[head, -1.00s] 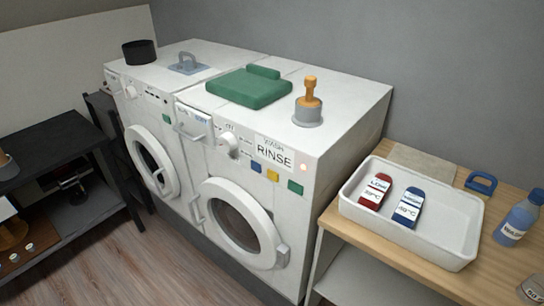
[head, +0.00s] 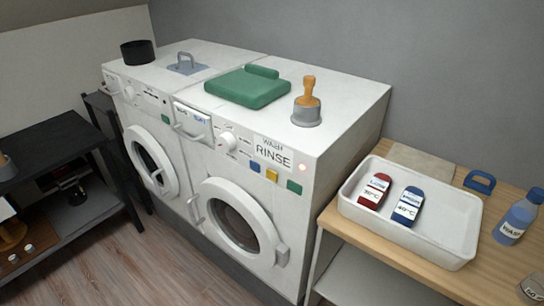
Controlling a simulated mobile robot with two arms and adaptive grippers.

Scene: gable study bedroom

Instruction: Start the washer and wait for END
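The washer (head: 340,110) is the right one of two white front-loading machines in the head view. Its round door (head: 238,222) is shut, and the glass is dark. Its display (head: 272,153) reads "WASH" in small letters and "RINSE" in large ones, with a lit reddish lamp (head: 302,168) to the right. A white dial (head: 227,143) sits left of the display. Blue (head: 255,167), yellow (head: 272,175) and green (head: 294,187) buttons lie below it. Neither of my grippers is in view.
A wooden table (head: 400,280) at right holds a white tray (head: 455,258) with red and blue tags, and a blue bottle (head: 516,215). A dark shelf (head: 60,140) stands left.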

